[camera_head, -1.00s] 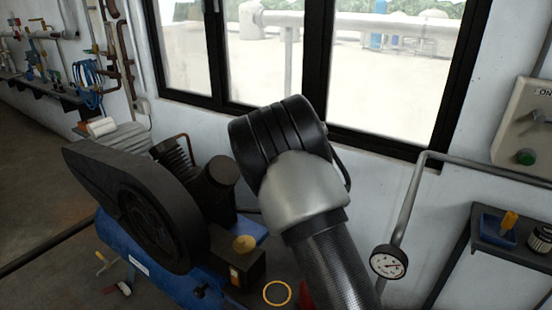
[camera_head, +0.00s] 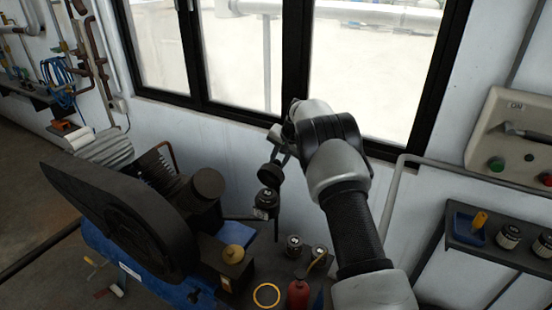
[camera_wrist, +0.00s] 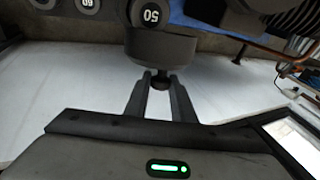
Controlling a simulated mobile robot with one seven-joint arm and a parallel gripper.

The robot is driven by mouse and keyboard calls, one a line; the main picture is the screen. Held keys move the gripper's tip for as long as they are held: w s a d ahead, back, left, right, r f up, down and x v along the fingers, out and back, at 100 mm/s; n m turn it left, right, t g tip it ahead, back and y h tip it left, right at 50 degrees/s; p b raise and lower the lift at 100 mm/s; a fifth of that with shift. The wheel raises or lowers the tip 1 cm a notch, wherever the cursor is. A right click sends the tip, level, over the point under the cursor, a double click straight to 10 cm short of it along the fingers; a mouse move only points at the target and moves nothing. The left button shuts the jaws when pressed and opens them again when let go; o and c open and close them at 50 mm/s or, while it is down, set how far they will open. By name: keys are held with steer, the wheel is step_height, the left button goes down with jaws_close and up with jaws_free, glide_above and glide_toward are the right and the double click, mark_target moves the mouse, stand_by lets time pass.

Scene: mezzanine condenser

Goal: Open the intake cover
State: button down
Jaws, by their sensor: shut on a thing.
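My gripper (camera_head: 279,149) is at the end of the arm, in front of the wall below the window. In the wrist view its fingers (camera_wrist: 161,92) are closed on a small dark knob (camera_wrist: 160,82). The knob belongs to a dark round cover (camera_wrist: 162,46), apparently the intake cover. In the head view this cover (camera_head: 270,177) is tilted, just above a black cylindrical part (camera_head: 268,200). I cannot tell whether cover and part touch. In the wrist view a dark cylinder marked 50 (camera_wrist: 150,14) shows beyond the cover.
The compressor's large black guard (camera_head: 120,215) and blue tank (camera_head: 105,243) are at the left. Small dark canisters (camera_head: 293,246), a red bottle (camera_head: 298,294) and a yellow ring (camera_head: 266,295) are below the gripper. A wall shelf (camera_head: 490,240) is at the right.

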steer(key=shift+w+d+f+g+p, duration=0.15)
steer(key=shift+w+g+p, duration=0.1)
steer(key=shift+g+p, duration=0.15)
steer(key=shift+y, duration=0.3)
steer(key=c, duration=1.5)
jaws_free()
steer(key=b+v, duration=0.1)
steer(key=v, duration=1.6)
steer(key=shift+w+r, duration=0.15)
steer(key=shift+r, duration=0.1)
